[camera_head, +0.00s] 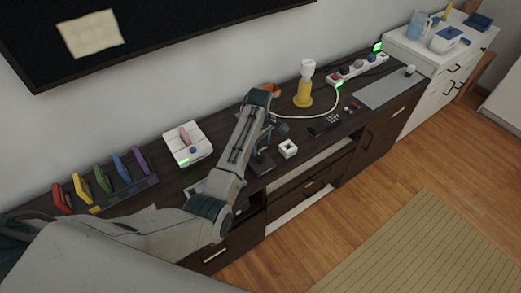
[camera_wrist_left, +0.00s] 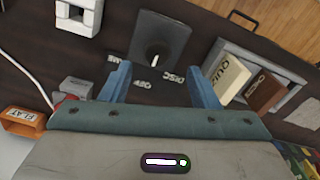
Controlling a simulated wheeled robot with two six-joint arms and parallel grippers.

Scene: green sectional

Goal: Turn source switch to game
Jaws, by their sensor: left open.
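The source switch (camera_wrist_left: 160,36) is a dark square plate with a small pale lever (camera_wrist_left: 156,60) near its lower edge in the left wrist view. White labels lie beside it: a partly hidden one at left that seems to read GAME, OFF (camera_wrist_left: 143,85) in the middle and DISC (camera_wrist_left: 173,77) at right. The lever seems to point roughly toward OFF. In the head view the dark plate (camera_head: 262,164) shows beside my forearm. My left gripper (camera_wrist_left: 158,82) is open and empty, its blue fingers on either side of the labels, apart from the lever. My right gripper is not in view.
A white block (camera_wrist_left: 79,14) stands near the plate. An orange block marked FLAT (camera_wrist_left: 22,122) is at left. A grey tray (camera_wrist_left: 230,47) holds QUIZ and brown boxes. On the cabinet are a white toaster-like box (camera_head: 187,144), yellow lamp (camera_head: 303,95), remote (camera_head: 325,124) and power strip (camera_head: 357,69).

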